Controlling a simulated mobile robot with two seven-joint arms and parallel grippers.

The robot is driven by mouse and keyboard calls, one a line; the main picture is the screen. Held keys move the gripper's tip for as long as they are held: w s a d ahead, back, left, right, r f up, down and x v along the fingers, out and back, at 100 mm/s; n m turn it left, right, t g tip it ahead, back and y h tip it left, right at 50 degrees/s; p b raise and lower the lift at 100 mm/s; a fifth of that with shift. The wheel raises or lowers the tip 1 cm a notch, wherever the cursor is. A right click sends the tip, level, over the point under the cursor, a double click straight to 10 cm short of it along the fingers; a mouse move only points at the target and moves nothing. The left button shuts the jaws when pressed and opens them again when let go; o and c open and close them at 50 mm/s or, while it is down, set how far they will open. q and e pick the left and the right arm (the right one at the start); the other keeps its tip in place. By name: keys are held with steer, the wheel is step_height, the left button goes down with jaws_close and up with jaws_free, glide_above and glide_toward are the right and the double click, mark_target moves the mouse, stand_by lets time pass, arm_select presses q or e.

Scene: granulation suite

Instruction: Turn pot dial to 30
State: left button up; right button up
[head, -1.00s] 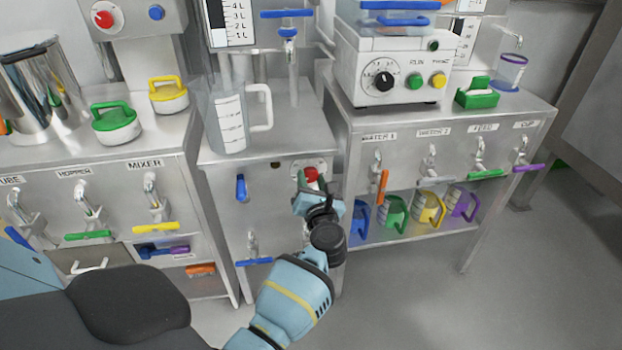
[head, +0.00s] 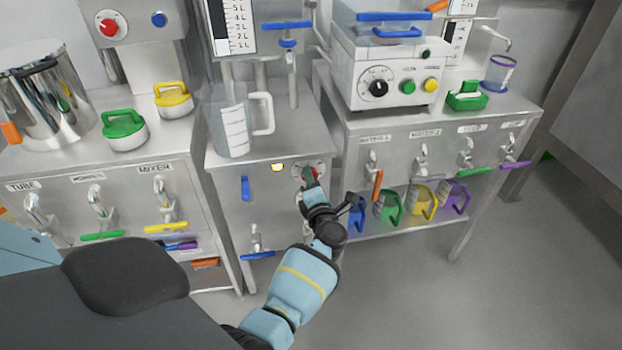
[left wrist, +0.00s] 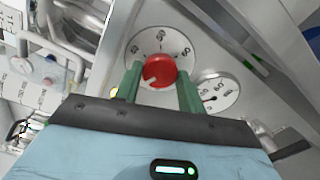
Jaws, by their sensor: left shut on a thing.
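The pot dial is a red knob (head: 309,174) on a round white scale plate, on the front of the middle steel cabinet. In the left wrist view the red knob (left wrist: 159,71) shows a white pointer mark toward its lower left, with numbers around the plate (left wrist: 165,36) too small to read surely. My left gripper (head: 309,182) is at the dial. In the left wrist view its green fingers (left wrist: 160,84) stand on both sides of the knob, shut on it. My right gripper is not in view.
A small lamp (head: 277,167) left of the dial glows yellow. A round gauge (left wrist: 214,92) sits beside the dial. A blue valve handle (head: 245,187) and a blue tap handle (head: 258,255) are on the same cabinet front. A clear jug (head: 232,125) stands on top. The floor at right is clear.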

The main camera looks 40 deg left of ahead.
arm_select(q)
steer(key=shift+m, duration=0.5)
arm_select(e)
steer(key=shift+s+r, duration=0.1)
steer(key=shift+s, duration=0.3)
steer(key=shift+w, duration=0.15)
arm_select(q)
steer(key=o, duration=1)
steer(key=shift+c, duration=0.2)
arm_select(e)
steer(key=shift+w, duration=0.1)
arm_select(q)
steer(key=p+v, duration=0.2)
steer(key=v, duration=0.6)
steer(key=shift+p, duration=0.35)
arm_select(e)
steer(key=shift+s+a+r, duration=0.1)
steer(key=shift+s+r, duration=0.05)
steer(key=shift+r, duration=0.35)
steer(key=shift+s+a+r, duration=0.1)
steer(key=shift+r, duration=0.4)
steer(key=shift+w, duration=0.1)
